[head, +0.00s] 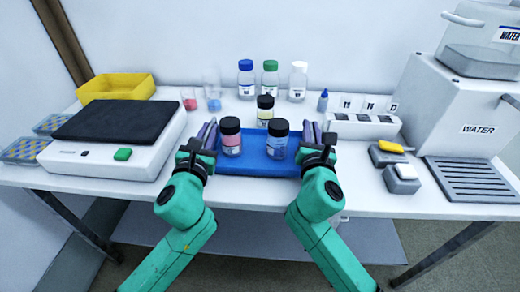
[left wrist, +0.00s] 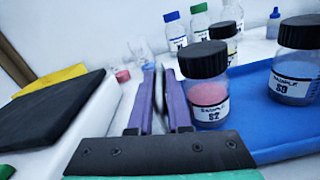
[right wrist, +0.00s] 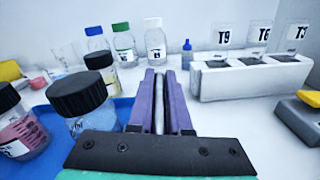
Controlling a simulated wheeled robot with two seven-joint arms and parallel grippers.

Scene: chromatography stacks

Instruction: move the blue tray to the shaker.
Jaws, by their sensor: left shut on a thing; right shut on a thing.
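The blue tray (head: 262,163) lies at the front middle of the white table. It carries three black-capped sample bottles: pink (head: 231,141), blue-grey (head: 277,143) and yellow (head: 265,112). My left gripper (head: 207,132) is shut on the tray's left edge, and my right gripper (head: 312,133) is shut on its right edge. The gripped edges are mostly hidden between the purple fingers. The left wrist view shows the left fingers (left wrist: 168,100) beside the pink bottle. The right wrist view shows the right fingers (right wrist: 160,100). The shaker (head: 118,122), white with a black top and green button, stands to the left.
A yellow bin (head: 117,87) stands behind the shaker, with two small beakers (head: 212,98) to its right. Reagent bottles (head: 270,78) stand behind the tray. A white tube rack (head: 361,127), grey blocks (head: 389,152) and a water machine (head: 470,120) are at the right.

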